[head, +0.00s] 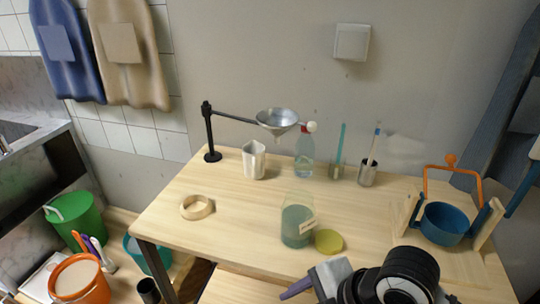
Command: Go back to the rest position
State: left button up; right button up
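My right gripper (312,282) shows at the bottom edge, low in front of the wooden table. Its grey body points left, with black round arm joints (405,272) to its right. A dull purple piece (297,289) sticks out at its left end; I cannot tell if it is a finger or something held. The finger gap is hidden. My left gripper and arm are not in view.
The wooden table (235,228) holds a glass jar (297,238), yellow lid (329,242), wooden ring (197,207), white cup (254,160), funnel stand (208,130), spray bottle (305,155) and blue pot (444,224). Buckets (80,280) stand lower left. The table's left front is mostly clear.

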jog(key=s+d+f+m+t+h, duration=0.1)
jog(key=s+d+f+m+h, duration=0.1)
jog(key=s+d+f+m, duration=0.55)
jog(key=s+d+f+m+h, duration=0.35)
jog(key=d+m, duration=0.55)
jog(key=m, duration=0.4)
jog(key=w+a+f+t+y, duration=0.1)
jog(key=w+a+f+t, duration=0.1)
jog(key=f, duration=0.3)
jog(key=w+a+f+t+y, duration=0.2)
jog(key=a+f+t, duration=0.1)
jog(key=f, duration=0.3)
jog(key=shift+f, duration=0.3)
